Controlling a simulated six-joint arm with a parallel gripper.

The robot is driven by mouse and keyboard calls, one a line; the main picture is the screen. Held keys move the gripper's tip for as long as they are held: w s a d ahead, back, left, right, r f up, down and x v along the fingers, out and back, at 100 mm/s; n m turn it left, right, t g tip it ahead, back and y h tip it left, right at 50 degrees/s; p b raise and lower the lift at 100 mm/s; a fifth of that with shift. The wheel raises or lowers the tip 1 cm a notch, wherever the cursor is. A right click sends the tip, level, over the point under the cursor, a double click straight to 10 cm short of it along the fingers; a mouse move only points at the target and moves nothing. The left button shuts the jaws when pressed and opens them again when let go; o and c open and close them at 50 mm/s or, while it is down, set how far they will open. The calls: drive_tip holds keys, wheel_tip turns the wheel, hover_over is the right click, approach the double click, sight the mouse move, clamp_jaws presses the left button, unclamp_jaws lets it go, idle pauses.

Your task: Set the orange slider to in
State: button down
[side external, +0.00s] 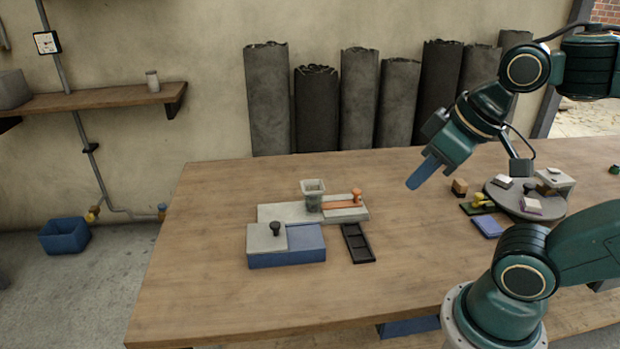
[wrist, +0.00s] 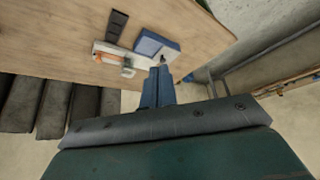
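The orange slider (side external: 340,206) is a flat bar with an upright knob at its right end. It lies on a light grey block (side external: 285,212) on the table, just right of a grey square cup (side external: 313,190). A small orange patch of it shows in the wrist view (wrist: 127,62). My gripper (side external: 413,184) is up and to the right of the slider, above the table and apart from everything. Its blue fingers lie together with nothing between them, as the wrist view (wrist: 160,69) also shows.
A blue box (side external: 300,250) with a grey knobbed lid (side external: 265,238) stands in front of the block. A black tray (side external: 357,243) lies at its right. A round grey turntable (side external: 525,207) with small blocks is farther right. The table's (side external: 210,300) front left is clear.

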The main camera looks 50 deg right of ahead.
drive_tip(key=c, duration=2.1)
unclamp_jaws()
drive_tip(key=o, duration=0.7)
drive_tip(key=shift+w+r, duration=0.1)
drive_tip(key=shift+c, duration=0.2)
drive_tip(key=o, duration=0.3)
drive_tip(key=shift+w+d+r, duration=0.1)
drive_tip(key=shift+w, duration=0.15)
drive_tip(key=w+d+m+g, duration=0.2)
drive_tip(key=w+d+m, duration=0.35)
drive_tip(key=w, duration=0.35)
drive_tip(key=w+d+m+g, duration=0.1)
drive_tip(key=w+d+m, duration=0.3)
drive_tip(key=w+d, duration=0.4)
drive_tip(key=w+d+f+m+g, duration=0.1)
drive_tip(key=w+d+f+m, duration=0.1)
drive_tip(key=d+f, duration=0.3)
drive_tip(key=w+d+f+m, duration=0.3)
drive_tip(key=d+f, duration=0.2)
drive_tip(key=d, duration=0.1)
drive_tip(key=w+d+f+m+g, duration=0.1)
drive_tip(key=w+d+f+m, duration=0.2)
drive_tip(key=d+f, duration=0.2)
drive_tip(key=shift+w+d+f+m+g, duration=0.1)
drive_tip(key=shift+d+f+m+g, duration=0.05)
drive_tip(key=shift+d, duration=0.2)
drive_tip(key=shift+w+d+f+m+g, duration=0.1)
drive_tip(key=shift+d+g, duration=0.05)
drive_tip(key=shift+d, duration=0.15)
